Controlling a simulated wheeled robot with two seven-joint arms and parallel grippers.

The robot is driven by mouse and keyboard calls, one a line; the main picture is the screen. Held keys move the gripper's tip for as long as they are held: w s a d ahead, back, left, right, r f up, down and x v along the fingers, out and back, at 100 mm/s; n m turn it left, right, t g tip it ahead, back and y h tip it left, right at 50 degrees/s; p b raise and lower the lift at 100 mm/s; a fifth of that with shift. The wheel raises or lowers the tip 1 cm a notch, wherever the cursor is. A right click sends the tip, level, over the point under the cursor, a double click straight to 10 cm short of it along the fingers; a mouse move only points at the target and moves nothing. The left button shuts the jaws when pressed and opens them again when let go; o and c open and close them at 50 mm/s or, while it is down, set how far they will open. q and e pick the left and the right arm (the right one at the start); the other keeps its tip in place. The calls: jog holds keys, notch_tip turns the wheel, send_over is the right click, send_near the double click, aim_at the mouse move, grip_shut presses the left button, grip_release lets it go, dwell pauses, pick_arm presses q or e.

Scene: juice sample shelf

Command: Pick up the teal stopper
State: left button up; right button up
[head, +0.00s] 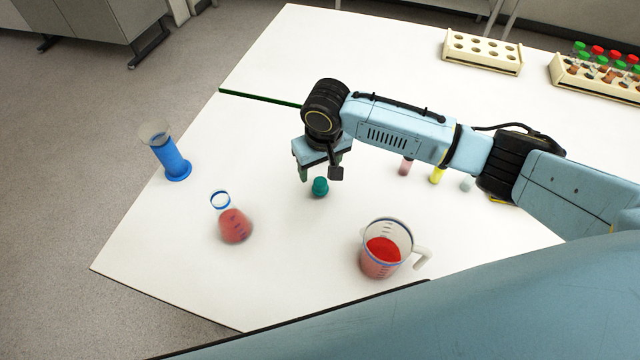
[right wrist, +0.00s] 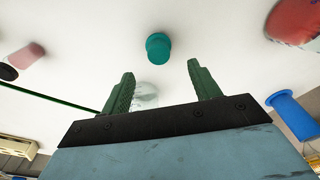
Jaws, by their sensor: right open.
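The teal stopper (head: 320,187) stands on the white table, just in front of my right gripper (head: 318,176) in the head view. In the right wrist view the stopper (right wrist: 159,47) lies beyond the tips of the two green fingers, between their lines and apart from both. My right gripper (right wrist: 160,75) is open and empty, pointing down close to the table. My left gripper is not in view.
A flask with red liquid (head: 235,226) and a blue cylinder (head: 172,160) stand to the left. A jug of red liquid (head: 382,257) stands front right. Small vials (head: 437,175) stand under my right arm. Racks (head: 482,54) are at the back right.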

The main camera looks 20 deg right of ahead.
aim_at(320, 181)
jog(key=shift+s+f, duration=0.1)
jog(key=shift+f, duration=0.5)
notch_tip(320, 181, down, 4)
jog(key=shift+s+r, duration=0.1)
jog(key=shift+r, duration=0.05)
jog(key=shift+f, duration=0.4)
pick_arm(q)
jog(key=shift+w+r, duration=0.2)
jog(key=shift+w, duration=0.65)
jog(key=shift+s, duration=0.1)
pick_arm(e)
jog(key=shift+c, duration=1.2)
jog(key=c, duration=0.8)
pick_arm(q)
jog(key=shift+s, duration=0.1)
pick_arm(e)
jog(key=shift+r, duration=0.1)
